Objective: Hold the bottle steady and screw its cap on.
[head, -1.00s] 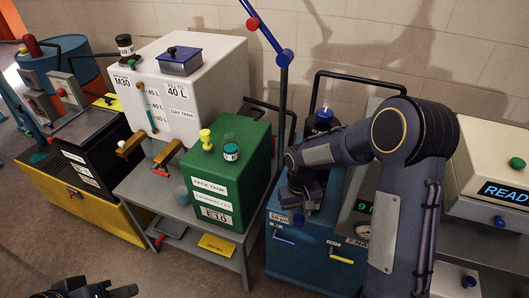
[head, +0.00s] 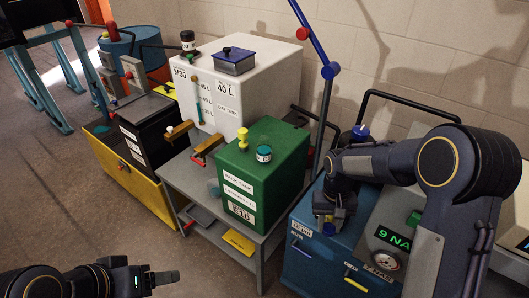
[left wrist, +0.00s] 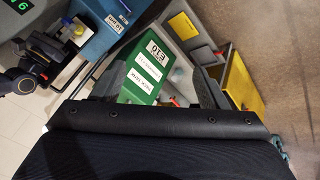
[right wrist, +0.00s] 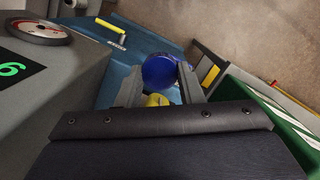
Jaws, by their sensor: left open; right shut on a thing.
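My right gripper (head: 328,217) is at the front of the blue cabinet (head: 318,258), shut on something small. In the right wrist view a round blue thing (right wrist: 159,72) and a yellow piece (right wrist: 157,100) show at its fingers; I cannot tell whether these belong to a bottle. My left gripper (head: 152,277) is open and empty at the lower left, apart from both bottles.
The green tank (head: 238,175) and white tank (head: 222,95) stand on a grey bench (head: 190,180). A yellow knob (head: 243,136) is on the green tank. A thin blue pole (head: 314,40) rises behind. The floor at the front left is clear.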

